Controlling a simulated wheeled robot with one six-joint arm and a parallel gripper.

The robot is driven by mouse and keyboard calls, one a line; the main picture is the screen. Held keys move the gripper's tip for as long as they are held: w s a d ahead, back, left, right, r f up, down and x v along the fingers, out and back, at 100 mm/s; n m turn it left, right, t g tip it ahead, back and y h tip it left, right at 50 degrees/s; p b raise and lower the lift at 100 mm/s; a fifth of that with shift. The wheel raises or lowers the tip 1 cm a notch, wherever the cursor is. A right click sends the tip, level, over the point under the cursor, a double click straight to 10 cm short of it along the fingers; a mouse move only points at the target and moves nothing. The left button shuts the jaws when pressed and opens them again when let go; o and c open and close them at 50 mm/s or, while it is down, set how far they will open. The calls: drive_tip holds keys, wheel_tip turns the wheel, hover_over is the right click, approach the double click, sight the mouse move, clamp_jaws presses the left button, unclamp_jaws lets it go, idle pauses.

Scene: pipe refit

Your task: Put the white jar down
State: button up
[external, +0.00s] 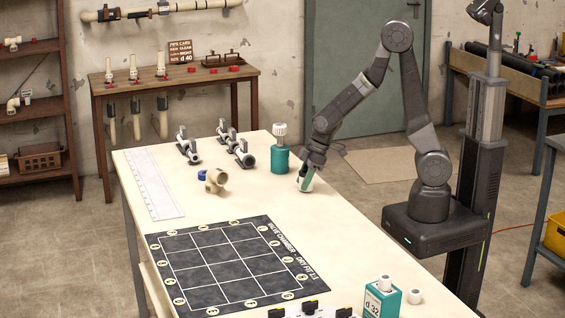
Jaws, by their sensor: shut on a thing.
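The white jar (306,186) is small and mostly covered by my gripper. A white lower part and a dark greenish patch show. My gripper (307,174) points down at the table's right side and is shut on the jar. The jar is at or just above the cream tabletop (250,198); I cannot tell whether it touches.
A teal container with a white cap (280,152) stands just behind and left of my gripper. Grey pipe clamps (238,148) and a beige fitting (213,180) lie further left. A dark grid mat (230,262) covers the front. A teal box (382,299) stands at the front right.

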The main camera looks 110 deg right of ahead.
drive_tip(key=shift+f, duration=0.2)
drive_tip(key=o, duration=1)
drive_tip(key=shift+r, duration=0.2)
drive_tip(key=shift+r, duration=0.25)
drive_tip(key=p+v, duration=0.1)
drive_tip(key=v, duration=1)
drive_tip(key=shift+s+r, duration=0.2)
